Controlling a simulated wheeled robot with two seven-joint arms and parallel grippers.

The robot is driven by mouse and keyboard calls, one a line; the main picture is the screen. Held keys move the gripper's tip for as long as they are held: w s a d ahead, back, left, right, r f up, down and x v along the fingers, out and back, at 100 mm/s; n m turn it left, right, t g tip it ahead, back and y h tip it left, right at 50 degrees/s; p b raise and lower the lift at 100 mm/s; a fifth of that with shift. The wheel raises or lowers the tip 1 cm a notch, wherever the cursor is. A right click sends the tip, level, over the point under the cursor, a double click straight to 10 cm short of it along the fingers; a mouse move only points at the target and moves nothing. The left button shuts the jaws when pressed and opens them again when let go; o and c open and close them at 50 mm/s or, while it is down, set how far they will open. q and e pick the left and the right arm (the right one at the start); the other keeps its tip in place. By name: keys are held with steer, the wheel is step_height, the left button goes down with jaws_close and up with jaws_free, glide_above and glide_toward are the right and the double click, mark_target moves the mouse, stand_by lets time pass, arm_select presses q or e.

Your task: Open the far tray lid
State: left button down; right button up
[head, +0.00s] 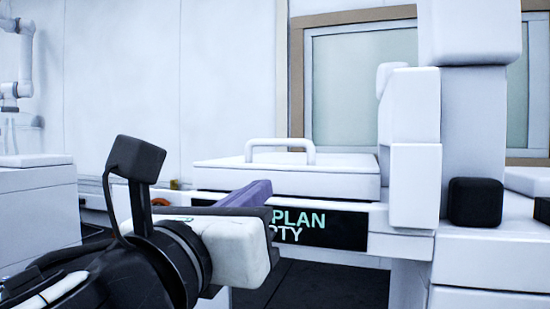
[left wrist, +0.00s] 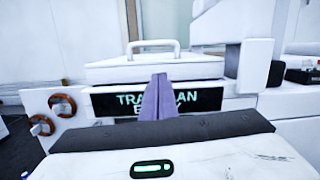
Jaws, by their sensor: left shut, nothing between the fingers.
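A white tray lid (head: 300,178) with a raised bar handle (head: 281,144) lies flat on the white machine in the middle of the head view. The lid (left wrist: 158,70) and its handle (left wrist: 154,45) also show in the left wrist view, beyond my fingers. My left gripper (head: 250,194) is shut with its purple fingers together and nothing between them. In the left wrist view, the fingers (left wrist: 158,98) stand in front of the dark label panel, below the handle and apart from it. My right gripper is in neither view.
A dark panel with green and white letters (head: 318,228) sits below the lid. A tall white block column (head: 413,145) and a black block (head: 475,202) stand right of the lid. Two orange-brown rings (left wrist: 62,105) show at left in the wrist view. Space above the lid is clear.

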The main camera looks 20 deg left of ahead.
arm_select(q)
steer(key=shift+m+t, duration=0.3)
steer(key=shift+m, duration=0.2)
steer(key=w+r, duration=0.1)
steer(key=w, duration=0.2)
steer(key=w+r+p, duration=0.1)
steer(key=w, duration=0.2)
steer(key=w+r+p, duration=0.1)
steer(key=w+r, duration=0.1)
steer(key=w, duration=0.1)
steer(key=shift+w, duration=0.1)
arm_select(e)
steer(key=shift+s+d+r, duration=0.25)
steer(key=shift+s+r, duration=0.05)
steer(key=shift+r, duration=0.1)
arm_select(q)
steer(key=shift+r, duration=0.1)
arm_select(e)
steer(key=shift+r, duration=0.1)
